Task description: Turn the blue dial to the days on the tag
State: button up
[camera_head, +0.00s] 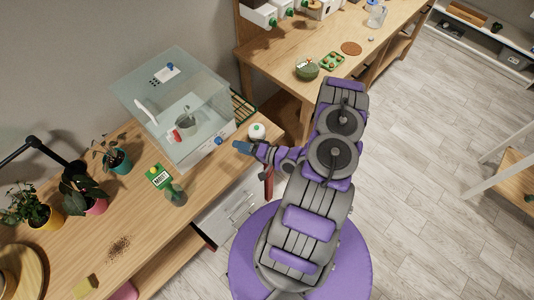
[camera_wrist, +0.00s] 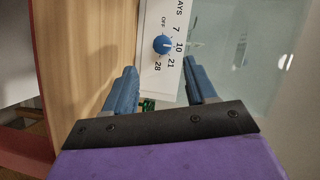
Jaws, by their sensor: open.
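The blue dial (camera_wrist: 162,44) sits on a white panel (camera_wrist: 152,84) marked DAYS, with OFF, 7, 10, 21 and 28 around it. A pale mark shows on the dial, but I cannot surely tell which label it points to. In the head view the small blue dial (camera_head: 218,141) is low on the front of the clear tank (camera_head: 200,126). My gripper (camera_wrist: 161,66) is open and empty, with its blue fingers apart on either side of the panel and the dial ahead between them. In the head view my gripper (camera_head: 240,146) is just right of the dial. I cannot make out a tag with days.
A white container (camera_head: 257,131) stands close behind my gripper. A green card reading MOIST (camera_head: 160,176) and a greenish bottle (camera_head: 175,195) stand left on the wooden bench (camera_head: 150,225). Potted plants (camera_head: 118,160) are farther left. Open floor lies to the right.

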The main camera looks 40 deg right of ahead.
jog(key=v, duration=1)
jog(key=shift+d+f, duration=0.1)
dwell(0.4)
